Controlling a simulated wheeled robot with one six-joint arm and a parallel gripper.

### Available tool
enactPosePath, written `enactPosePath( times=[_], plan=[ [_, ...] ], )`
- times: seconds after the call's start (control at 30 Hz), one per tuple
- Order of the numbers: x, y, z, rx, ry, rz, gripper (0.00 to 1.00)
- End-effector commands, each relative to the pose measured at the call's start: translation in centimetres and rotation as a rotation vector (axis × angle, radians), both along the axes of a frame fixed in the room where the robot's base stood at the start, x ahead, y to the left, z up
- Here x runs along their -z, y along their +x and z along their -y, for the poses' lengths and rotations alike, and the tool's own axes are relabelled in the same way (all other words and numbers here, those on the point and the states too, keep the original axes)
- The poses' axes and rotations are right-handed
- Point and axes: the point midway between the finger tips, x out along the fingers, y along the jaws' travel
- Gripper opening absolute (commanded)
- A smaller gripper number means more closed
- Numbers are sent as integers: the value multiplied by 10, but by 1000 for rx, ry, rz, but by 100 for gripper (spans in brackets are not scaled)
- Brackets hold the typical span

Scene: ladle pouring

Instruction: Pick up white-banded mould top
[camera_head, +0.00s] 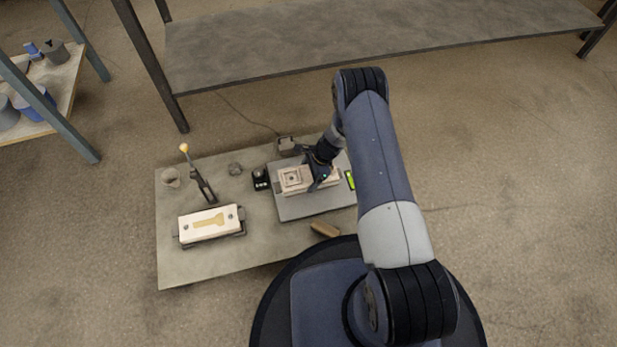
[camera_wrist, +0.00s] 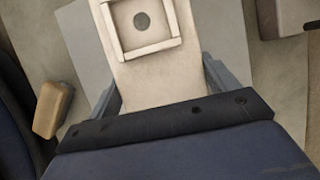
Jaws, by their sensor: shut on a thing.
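A pale beige mould top (camera_head: 291,180) with a raised square rim around a dark round hole is over the grey plate at the middle of the low table. It fills the middle of the wrist view (camera_wrist: 146,75). My gripper (camera_head: 320,176) is shut on it, with a finger on each long side. A cream mould half (camera_head: 208,223) with a tan tool-shaped hollow lies in a dark holder at the front left.
A lever with a yellow knob (camera_head: 184,149) stands behind the holder. A small black device (camera_head: 261,178) is left of the grey plate (camera_head: 301,210). A brown block (camera_head: 325,229) lies at the front edge. A glass cup (camera_head: 171,177) stands back left.

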Motion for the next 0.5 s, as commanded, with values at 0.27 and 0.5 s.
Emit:
enactPosePath(
  times=[0.27,0.5],
  plan=[
    [-1,1,0,-1,1,1,24],
    [-18,1,0,0,0,2,24]
  ],
)
